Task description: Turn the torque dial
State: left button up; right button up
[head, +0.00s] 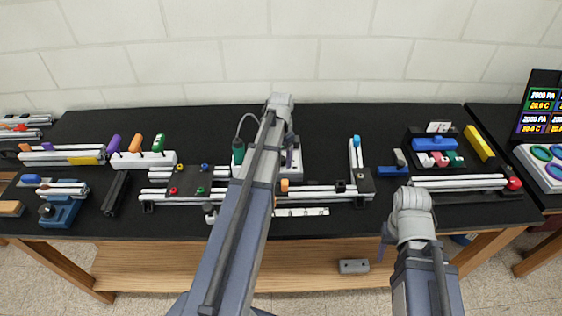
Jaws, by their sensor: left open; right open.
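A light grey unit (296,167) stands near the middle of the black bench, largely hidden behind my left arm. A green-handled driver (238,150) with a dark cable is beside it on the left. I cannot make out the torque dial clearly; my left arm covers much of this area. My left gripper (289,137) is over the back part of the grey unit, open, its fingers mostly hidden; I cannot tell whether it touches anything. My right gripper (384,245) is open and empty at the bench's front edge, partly hidden by its own wrist.
An extrusion frame (330,194) with black plates lies across the middle. A tool rack (142,160) and a blue vise (62,208) are at left. A bin of coloured parts (436,145), a yellow block (480,143) and a red-ended bar (512,184) are at right. The back strip is clear.

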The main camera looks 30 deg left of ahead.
pick_arm(q)
grip_shut()
dwell(0.6)
